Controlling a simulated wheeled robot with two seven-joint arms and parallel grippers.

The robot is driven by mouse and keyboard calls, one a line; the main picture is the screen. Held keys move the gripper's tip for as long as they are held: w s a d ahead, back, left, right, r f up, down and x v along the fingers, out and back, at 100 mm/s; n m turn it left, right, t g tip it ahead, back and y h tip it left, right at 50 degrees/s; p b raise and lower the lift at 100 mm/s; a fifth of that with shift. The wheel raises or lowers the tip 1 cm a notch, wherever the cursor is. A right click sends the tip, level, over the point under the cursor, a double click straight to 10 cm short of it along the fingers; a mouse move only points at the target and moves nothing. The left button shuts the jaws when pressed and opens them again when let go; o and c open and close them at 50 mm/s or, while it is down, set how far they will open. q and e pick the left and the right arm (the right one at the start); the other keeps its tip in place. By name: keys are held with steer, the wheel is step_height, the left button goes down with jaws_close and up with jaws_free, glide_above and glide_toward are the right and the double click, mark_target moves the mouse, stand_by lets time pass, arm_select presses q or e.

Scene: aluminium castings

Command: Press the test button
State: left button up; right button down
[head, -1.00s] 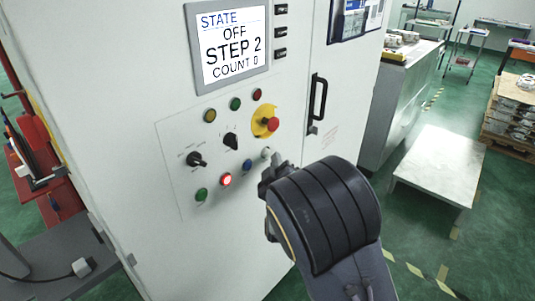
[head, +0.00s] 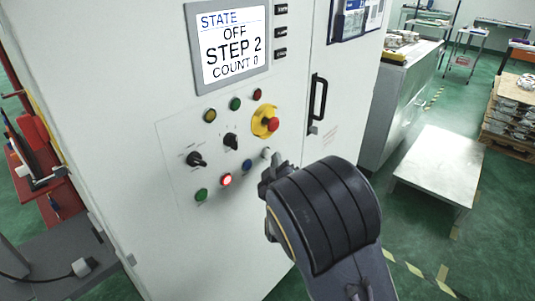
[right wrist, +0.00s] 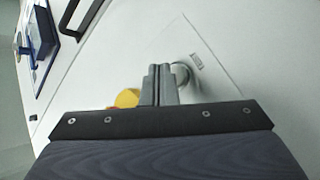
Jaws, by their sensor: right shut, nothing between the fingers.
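The control panel is on a white cabinet (head: 150,85). A pale round button (head: 266,152) is at the right end of its lower slanted row; I cannot read its label in the head view. My right gripper (head: 277,160) is shut and empty, with its fingertips close beside this button. In the right wrist view, the shut fingers (right wrist: 157,68) point at the panel, and a pale round button (right wrist: 182,73) is just right of them, partly hidden. I cannot tell whether they touch. My left gripper is not in view.
A red emergency stop (head: 271,124) on a yellow plate sits above the pale button. Blue (head: 247,165), lit red (head: 226,180) and green (head: 201,195) buttons lie to its left. The screen (head: 229,45) reads OFF, STEP 2, COUNT 0. A black door handle (head: 317,98) is to the right.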

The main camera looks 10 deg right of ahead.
steer(key=shift+w+a, duration=0.25)
steer(key=shift+w, duration=0.1)
steer(key=shift+w+a, duration=0.3)
stand_by(0.8)
steer(key=shift+s+d, duration=0.1)
steer(key=shift+d, duration=0.05)
steer(key=shift+s+d+b, duration=0.35)
steer(key=shift+s, duration=0.2)
steer(key=shift+s+d, duration=0.8)
steer(key=shift+s, duration=0.2)
steer(key=shift+s+d, duration=0.75)
steer(key=shift+s, duration=0.2)
steer(key=shift+d, duration=0.1)
